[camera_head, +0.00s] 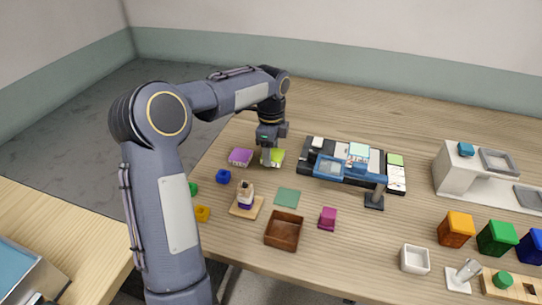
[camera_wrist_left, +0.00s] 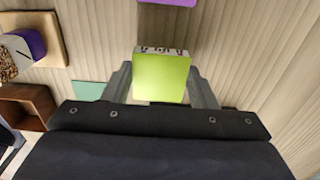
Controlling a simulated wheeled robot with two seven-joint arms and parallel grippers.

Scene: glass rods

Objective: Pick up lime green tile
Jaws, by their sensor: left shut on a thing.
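The lime green tile (camera_head: 277,157) is on the far left part of the table in the head view, beside a purple tile. In the left wrist view the lime green tile (camera_wrist_left: 161,78) sits between the two fingers, with a pale patterned edge on its far side. My left gripper (camera_head: 267,157) reaches down over the tile and is shut on it; the wrist view shows the fingers (camera_wrist_left: 161,85) against its left and right sides. I cannot tell whether the tile is clear of the table. My right gripper is in neither view.
The purple tile (camera_head: 240,157) lies just left of my gripper. A black and white device (camera_head: 312,155) with a blue frame stands to the right. A brown box (camera_head: 283,231), a teal mat (camera_head: 287,197) and a magenta block (camera_head: 327,218) lie nearer.

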